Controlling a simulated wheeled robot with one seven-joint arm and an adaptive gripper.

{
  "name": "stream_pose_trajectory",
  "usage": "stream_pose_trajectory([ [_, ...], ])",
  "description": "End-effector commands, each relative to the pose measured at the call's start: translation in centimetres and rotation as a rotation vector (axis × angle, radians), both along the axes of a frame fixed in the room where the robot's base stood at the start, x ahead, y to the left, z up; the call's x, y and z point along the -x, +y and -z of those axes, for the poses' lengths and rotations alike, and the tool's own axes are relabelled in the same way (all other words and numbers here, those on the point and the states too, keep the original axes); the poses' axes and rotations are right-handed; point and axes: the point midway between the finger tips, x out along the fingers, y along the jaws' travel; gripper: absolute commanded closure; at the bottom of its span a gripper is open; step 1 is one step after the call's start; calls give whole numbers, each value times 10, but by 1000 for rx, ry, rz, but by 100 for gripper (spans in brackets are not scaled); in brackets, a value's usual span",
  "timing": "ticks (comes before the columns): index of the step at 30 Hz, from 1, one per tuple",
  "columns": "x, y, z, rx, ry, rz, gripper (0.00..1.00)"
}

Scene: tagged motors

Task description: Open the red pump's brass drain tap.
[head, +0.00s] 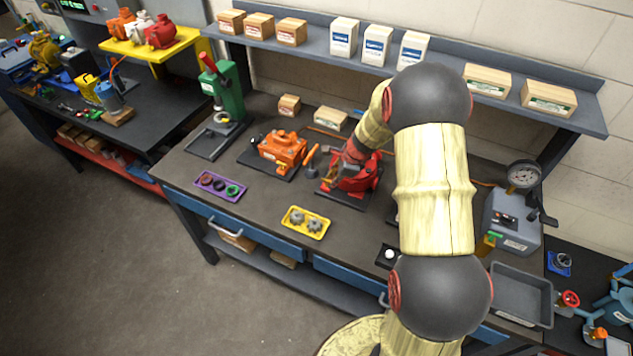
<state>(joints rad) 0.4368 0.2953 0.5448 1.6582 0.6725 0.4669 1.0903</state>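The red pump (362,181) sits on a dark base plate on the middle bench, partly covered by my arm. My arm reaches over the bench from the front right, and its end comes down on the upper left side of the red pump. My gripper (333,174) is small and dark here, close against the pump's left part. I cannot tell whether it touches the pump or whether its fingers are open. A small brassy patch shows near there, but I cannot make out the brass drain tap clearly.
An orange pump (282,150) stands just left of the red one, with an upright handle (311,158) between them. A purple tray (220,187) and a yellow tray (305,223) lie in front. A green press (226,92) stands left, a gauge box (514,222) right. A shelf (440,73) overhangs behind.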

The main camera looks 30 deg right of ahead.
Motion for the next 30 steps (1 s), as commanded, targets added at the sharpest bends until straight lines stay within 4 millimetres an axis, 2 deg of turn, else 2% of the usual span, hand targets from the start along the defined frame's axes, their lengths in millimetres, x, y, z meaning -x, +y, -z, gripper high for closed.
stream_pose_trajectory([
  [1,-12,-7,-7,-11,-21,75,83],
  [3,-20,-12,-11,-33,-33,176,83],
  [6,-22,-16,-12,-57,-34,273,83],
  [11,-24,-16,-8,-76,-28,324,83],
  [22,-44,-11,41,-76,-24,322,83],
  [30,-54,-9,58,-74,-27,321,83],
])
